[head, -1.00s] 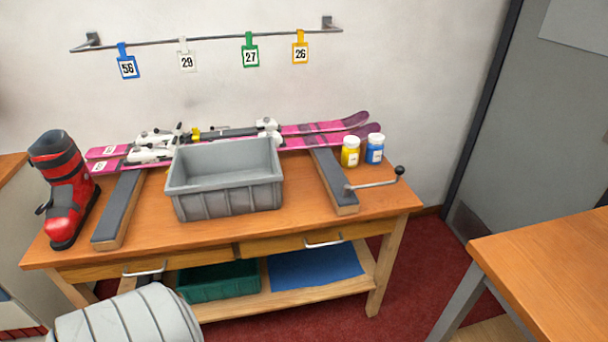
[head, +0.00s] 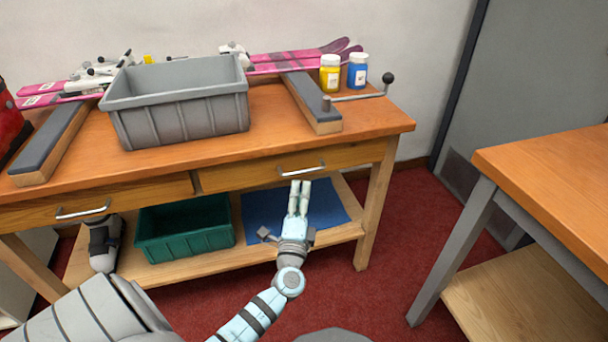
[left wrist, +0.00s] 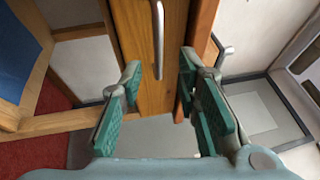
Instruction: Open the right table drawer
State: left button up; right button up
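The right table drawer (head: 240,178) is closed under the orange-brown tabletop. Its silver bar handle (head: 302,170) is on the front and also shows in the left wrist view (left wrist: 158,38). My left gripper (head: 301,184) points up at the drawer front, just below the handle in the head view. In the left wrist view my left gripper (left wrist: 160,72) is open and empty, its green pads apart. The handle lies beyond the fingertips, between them in the picture, and is not gripped. My right gripper is not in view.
The left drawer handle (head: 83,210) is beside it. A grey bin (head: 180,105), yellow jar (head: 330,73) and blue jar (head: 358,71) stand on top. A green crate (head: 185,229) and blue mat (head: 322,206) lie on the lower shelf. Another table (head: 550,165) is at right.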

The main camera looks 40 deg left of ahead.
aim_at(304, 172)
pick_arm(q)
jog(key=x, duration=0.8)
jog(key=shift+w+f+b, duration=0.1)
jog(key=shift+f+b, duration=0.05)
jog(key=shift+b, duration=0.2)
grip_shut()
